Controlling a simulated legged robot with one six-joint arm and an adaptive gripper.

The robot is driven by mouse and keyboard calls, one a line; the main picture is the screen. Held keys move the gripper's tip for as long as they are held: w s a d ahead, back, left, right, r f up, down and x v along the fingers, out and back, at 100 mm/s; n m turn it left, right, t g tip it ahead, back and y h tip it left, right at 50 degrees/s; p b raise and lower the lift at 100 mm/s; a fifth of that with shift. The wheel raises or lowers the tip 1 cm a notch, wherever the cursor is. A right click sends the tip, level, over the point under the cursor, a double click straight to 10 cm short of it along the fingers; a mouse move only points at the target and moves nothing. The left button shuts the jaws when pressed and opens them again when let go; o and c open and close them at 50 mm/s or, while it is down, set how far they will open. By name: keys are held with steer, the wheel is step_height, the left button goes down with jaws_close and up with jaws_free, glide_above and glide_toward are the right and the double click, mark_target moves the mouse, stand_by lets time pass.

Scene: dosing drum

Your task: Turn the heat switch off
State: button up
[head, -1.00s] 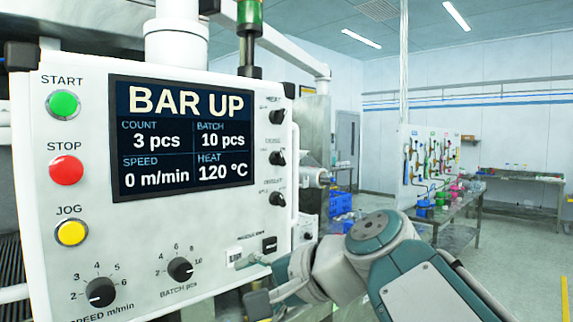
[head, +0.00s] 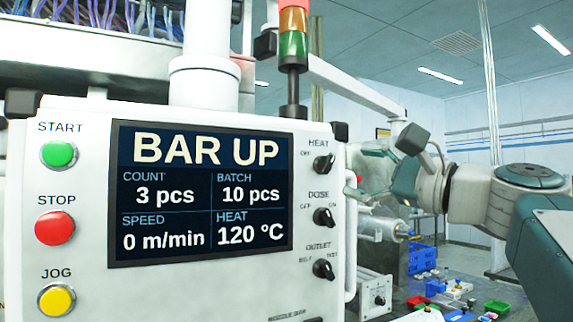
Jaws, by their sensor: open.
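The heat switch (head: 324,163) is a black rotary knob under the HEAT label, at the upper right of the white control panel (head: 75,105). Its pointer seems tilted to the upper right, away from the OFF mark on its left; the fine angle is hard to read. The panel's screen (head: 200,192) shows BAR UP and heat 120 °C. My gripper (head: 356,170) is open and empty, just right of the heat switch at about its height. Its fingertips point left toward the panel's right edge, apart from the knob.
The dose switch (head: 324,216) and outlet switch (head: 323,268) sit below the heat switch. A white handle (head: 351,245) runs down the panel's right edge near my gripper. A stack light (head: 293,35) stands above. Blue bins (head: 421,258) are behind at right.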

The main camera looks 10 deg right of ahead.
mark_target(330, 164)
steer(key=x, duration=0.6)
steer(key=shift+w+d, duration=0.2)
steer(key=shift+w, duration=0.2)
steer(key=shift+w+a+r, duration=0.1)
steer(key=shift+w+a, duration=0.05)
steer(key=shift+a, duration=0.25)
steer(key=shift+d, duration=0.4)
jaws_close()
